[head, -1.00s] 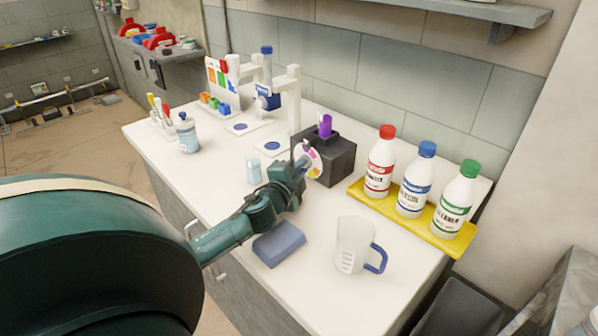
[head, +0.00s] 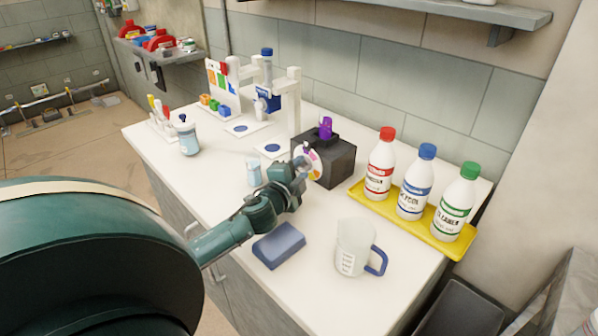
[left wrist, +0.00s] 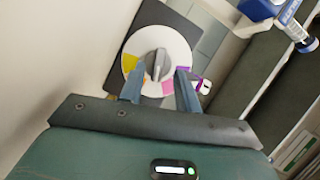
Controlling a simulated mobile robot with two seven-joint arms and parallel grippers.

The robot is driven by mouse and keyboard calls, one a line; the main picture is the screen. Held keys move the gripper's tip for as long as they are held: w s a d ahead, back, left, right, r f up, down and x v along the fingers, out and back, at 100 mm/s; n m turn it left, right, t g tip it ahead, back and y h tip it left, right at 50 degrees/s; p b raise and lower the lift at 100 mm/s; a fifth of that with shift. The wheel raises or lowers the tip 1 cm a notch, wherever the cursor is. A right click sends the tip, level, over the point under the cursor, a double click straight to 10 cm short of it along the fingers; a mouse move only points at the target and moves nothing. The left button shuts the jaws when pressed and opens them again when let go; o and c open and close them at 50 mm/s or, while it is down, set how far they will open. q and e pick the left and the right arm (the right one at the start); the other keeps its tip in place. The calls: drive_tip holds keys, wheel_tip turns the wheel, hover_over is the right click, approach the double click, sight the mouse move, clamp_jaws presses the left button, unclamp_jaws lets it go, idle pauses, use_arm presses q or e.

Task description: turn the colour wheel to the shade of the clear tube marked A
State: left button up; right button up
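The colour wheel (left wrist: 140,42) is a pale disc on the front of a dark box (head: 340,160), with yellow, pink and purple patches showing in the left wrist view. A grey bar-shaped knob (left wrist: 158,64) stands at its centre. A tube with purple contents (head: 326,128) stands on top of the box; its purple also shows beside the wheel in the left wrist view (left wrist: 204,87). I cannot read any mark on it. My left gripper (left wrist: 159,72) is open, its fingers on either side of the knob with gaps between. My right gripper is not in view.
A clear jug (head: 352,248) and a blue-grey block (head: 279,245) are near the arm. Red-, blue- and green-capped bottles stand on a yellow tray (head: 463,245) at right. A small clear cup (head: 254,173) and white stand (head: 294,100) are left of the box.

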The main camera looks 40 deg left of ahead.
use_arm(q)
wheel_tip(320, 180, up, 10)
drive_tip(key=p, duration=0.1)
drive_tip(key=shift+f, duration=0.15)
